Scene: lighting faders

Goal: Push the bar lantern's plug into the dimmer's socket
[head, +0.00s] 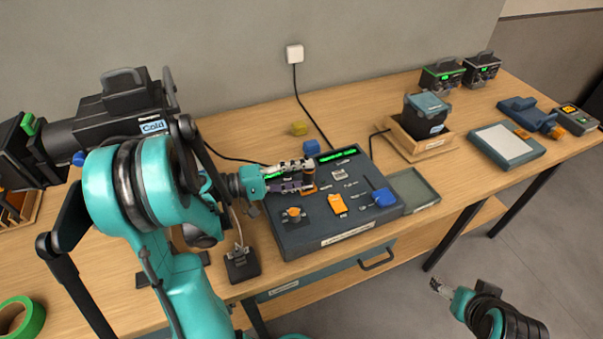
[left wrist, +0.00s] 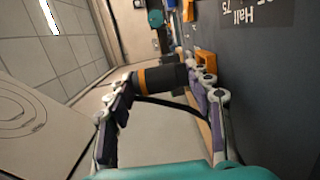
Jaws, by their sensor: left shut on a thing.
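My left gripper (head: 300,176) is over the upper left of the dark control console (head: 335,240). In the left wrist view its fingers (left wrist: 160,82) are shut on a black plug with an orange band (left wrist: 158,80). A black cable curves below the plug. The plug's dark end points toward the console face, near an orange part (left wrist: 206,66); I cannot tell whether they touch. No open socket is clearly seen. A lamp-like unit (head: 425,112) stands in a wooden tray; its label is too small to read. My right gripper (head: 440,287) is away from the table, too small to judge.
The console carries an orange slider (head: 337,204), a blue knob (head: 384,197) and an orange-topped knob (head: 294,212). A large black lantern (head: 120,128) stands at left. Two boxes with green displays (head: 441,76) are at the back right. A cable hangs from the white wall outlet (head: 294,53).

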